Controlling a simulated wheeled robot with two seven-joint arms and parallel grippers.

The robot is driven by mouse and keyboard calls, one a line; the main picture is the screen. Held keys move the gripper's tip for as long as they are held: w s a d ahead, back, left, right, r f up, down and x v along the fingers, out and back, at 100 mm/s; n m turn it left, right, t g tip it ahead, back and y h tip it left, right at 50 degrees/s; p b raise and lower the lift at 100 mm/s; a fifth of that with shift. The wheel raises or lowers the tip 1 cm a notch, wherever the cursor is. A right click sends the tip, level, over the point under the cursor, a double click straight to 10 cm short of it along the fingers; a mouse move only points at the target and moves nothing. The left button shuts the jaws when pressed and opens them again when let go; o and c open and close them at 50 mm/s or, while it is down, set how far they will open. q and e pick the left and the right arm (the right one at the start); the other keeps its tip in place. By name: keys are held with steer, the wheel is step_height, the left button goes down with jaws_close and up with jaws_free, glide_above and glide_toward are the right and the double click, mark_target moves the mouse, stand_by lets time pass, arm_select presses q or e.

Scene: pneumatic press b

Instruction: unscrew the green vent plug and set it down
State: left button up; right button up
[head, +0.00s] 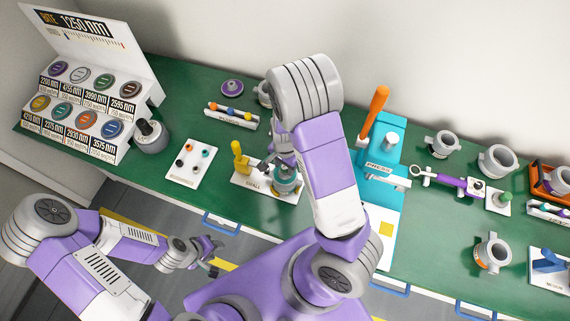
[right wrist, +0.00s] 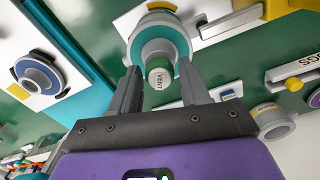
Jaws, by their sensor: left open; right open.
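The green vent plug (right wrist: 158,74) shows in the right wrist view, with a pale end face marked VENT and a green rim. It sits at the grey middle of a round teal-and-grey body (right wrist: 160,38). This body (head: 287,184) also shows in the head view, on the white plate marked SMALL. My right gripper (right wrist: 160,69) is open, its two fingertips on either side of the plug with gaps visible. In the head view my right arm partly hides the gripper and the plate. My left gripper (head: 211,262) is open and empty, low in front of the bench.
A yellow-handled clamp (head: 240,160) stands left of the body. A white plate with small rings (head: 190,163) lies further left on the green bench (head: 215,190). A teal press with an orange lever (head: 373,112) stands to the right. Blue bench handles (head: 220,224) edge the front.

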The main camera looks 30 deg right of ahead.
steer(key=shift+c, duration=0.4)
steer(key=c, duration=0.5)
steer(key=n, duration=1.2)
steer(key=o, duration=0.6)
